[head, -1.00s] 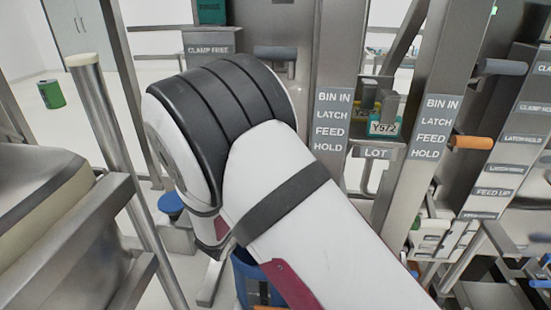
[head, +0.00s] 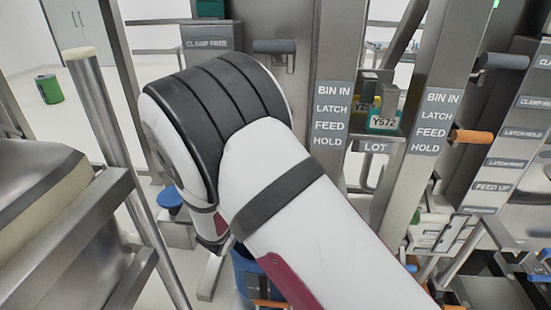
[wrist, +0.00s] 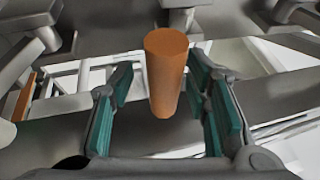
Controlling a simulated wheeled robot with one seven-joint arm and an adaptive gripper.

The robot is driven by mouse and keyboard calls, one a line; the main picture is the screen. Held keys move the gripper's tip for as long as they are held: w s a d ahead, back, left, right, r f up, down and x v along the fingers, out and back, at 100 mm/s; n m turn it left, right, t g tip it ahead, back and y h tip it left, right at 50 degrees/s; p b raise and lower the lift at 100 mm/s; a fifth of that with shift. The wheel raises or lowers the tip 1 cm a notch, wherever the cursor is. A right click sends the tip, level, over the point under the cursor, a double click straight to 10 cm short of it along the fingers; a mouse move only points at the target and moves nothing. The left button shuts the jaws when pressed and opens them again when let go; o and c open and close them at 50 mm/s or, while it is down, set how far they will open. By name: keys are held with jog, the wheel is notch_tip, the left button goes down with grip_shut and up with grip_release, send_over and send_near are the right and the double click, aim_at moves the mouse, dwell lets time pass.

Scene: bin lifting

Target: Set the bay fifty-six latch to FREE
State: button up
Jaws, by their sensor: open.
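In the wrist view an orange cylindrical handle (wrist: 166,75) stands between the teal-padded fingers of my gripper (wrist: 160,86). The gripper is open, with a gap visible on both sides of the handle. In the head view my arm fills the middle and my gripper is out of sight. An orange handle (head: 472,136) sticks out from the right-hand post there; I cannot tell if it is the same one. Small plates on the right panel include a LATCH HOLD plate (head: 522,133). No bay number is readable.
Two grey posts (head: 333,40) carry BIN IN, LATCH, FEED, HOLD signs. Lot cards, one reading Y572 (head: 384,122), sit between them. Grey-blue handles (head: 505,61) jut out at the right. A slanted metal pole (head: 120,165) and a padded bulky unit (head: 40,205) stand left.

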jog(key=v, duration=1.2)
dwell(0.4)
jog(key=s+d+r+m+g+h, duration=0.1)
jog(key=d+r+m+g+h, duration=0.2)
jog(key=d+m, duration=0.35)
jog(key=s+d+r+m+g+p, duration=0.1)
jog(key=d+r+m+g, duration=0.2)
jog(key=d+m+g, duration=0.35)
jog(key=s+d+r+m+g+h, duration=0.1)
jog(key=d+r+m+g+h, duration=0.2)
jog(key=d, duration=0.6)
jog(key=s+d+r+m+g+y+p, duration=0.1)
jog(key=s+d+r+m+g+y, duration=0.2)
jog(key=s+d+m+g+y, duration=0.75)
jog(key=s+a+r+m+t+y, duration=0.1)
jog(key=s+m+t, duration=0.3)
jog(key=m, duration=0.6)
jog(key=s+a+r+m+t+y+p, duration=0.1)
jog(key=s+r+m+t+y, duration=0.1)
jog(key=s+m, duration=0.7)
jog(key=m+t+y, duration=0.1)
jog(key=m+t, duration=0.1)
jog(key=shift+a+r+t, duration=0.25)
jog(key=shift+a+t, duration=0.05)
jog(key=shift+t, duration=0.1)
